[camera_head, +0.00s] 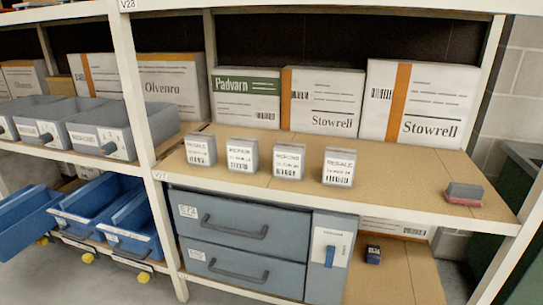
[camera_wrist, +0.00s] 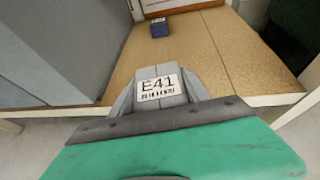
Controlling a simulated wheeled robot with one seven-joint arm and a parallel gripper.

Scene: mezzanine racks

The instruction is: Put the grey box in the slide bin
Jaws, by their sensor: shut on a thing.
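In the wrist view my gripper (camera_wrist: 157,104) is shut, its grey fingers on either side of a small grey box (camera_wrist: 160,71) with a white E41 barcode label. The box is in front of and above the edge of the lower shelf; its underside is hidden. My gripper is not seen in the head view. Blue bins (camera_head: 133,226) stand low in the left bay, one of them (camera_head: 26,216) pulled further out and tilted. Grey open bins (camera_head: 97,138) stand on the shelf above. I cannot tell which is the slide bin.
A blue-grey drawer cabinet (camera_head: 240,247) fills the left of the lower shelf. A dark blue box (camera_head: 373,255) lies on the bare lower shelf (camera_head: 400,280). Several small labelled boxes (camera_head: 241,154) and a grey-and-red item (camera_head: 464,195) stand on the upper shelf. White posts (camera_head: 134,90) divide the bays.

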